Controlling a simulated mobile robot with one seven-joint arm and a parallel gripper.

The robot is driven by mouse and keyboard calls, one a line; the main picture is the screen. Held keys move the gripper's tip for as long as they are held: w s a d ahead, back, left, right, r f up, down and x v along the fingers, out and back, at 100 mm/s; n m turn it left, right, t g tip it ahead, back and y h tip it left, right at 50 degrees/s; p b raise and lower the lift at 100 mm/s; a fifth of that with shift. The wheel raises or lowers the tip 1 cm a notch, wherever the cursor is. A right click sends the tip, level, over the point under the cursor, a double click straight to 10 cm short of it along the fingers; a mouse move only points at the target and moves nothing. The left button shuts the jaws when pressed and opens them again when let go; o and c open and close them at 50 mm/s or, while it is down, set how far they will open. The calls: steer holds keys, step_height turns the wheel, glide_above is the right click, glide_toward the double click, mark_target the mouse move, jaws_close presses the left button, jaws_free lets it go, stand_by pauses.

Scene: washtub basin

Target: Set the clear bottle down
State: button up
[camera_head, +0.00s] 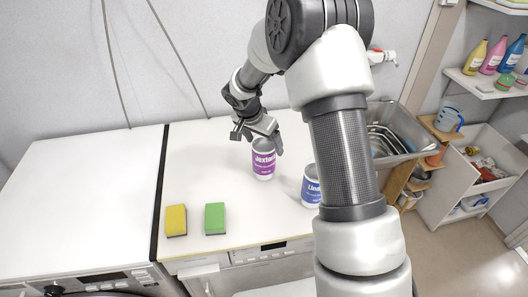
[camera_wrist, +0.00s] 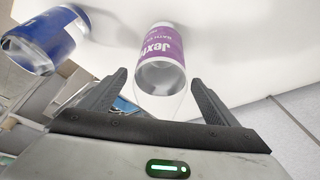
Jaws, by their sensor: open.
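A clear bottle with a purple label (camera_head: 264,162) stands upright on the white worktop (camera_head: 215,165). Its top is at my gripper (camera_head: 259,143), which is open. In the wrist view the same bottle (camera_wrist: 164,48) shows beyond and between the fingertips of my gripper (camera_wrist: 160,80), with space on both sides.
A blue-labelled bottle (camera_head: 311,188) stands to the right, partly hidden by my arm; it shows at the left in the wrist view (camera_wrist: 38,45). Yellow (camera_head: 176,219) and green (camera_head: 215,217) sponges lie at the front left. A sink (camera_head: 390,140) is at the right.

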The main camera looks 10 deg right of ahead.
steer(key=shift+w+d+f, duration=0.1)
steer(key=shift+d+f, duration=0.05)
steer(key=shift+f, duration=0.35)
